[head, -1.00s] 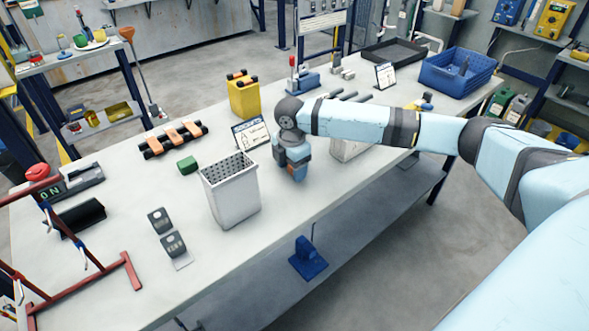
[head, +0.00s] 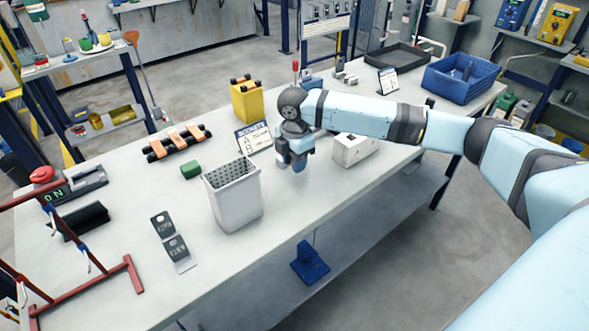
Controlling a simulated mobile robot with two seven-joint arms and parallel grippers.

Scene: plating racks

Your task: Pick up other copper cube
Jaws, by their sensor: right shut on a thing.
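My right gripper (head: 298,163) points down over the table, between the white perforated bin (head: 235,200) and the white box (head: 355,151). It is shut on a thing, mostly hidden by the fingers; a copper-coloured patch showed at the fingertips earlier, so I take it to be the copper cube. It appears to be just above the tabletop. No other copper cube can be made out clearly. My left gripper is out of view.
A red frame (head: 90,283) stands at the left. The front middle is bare.

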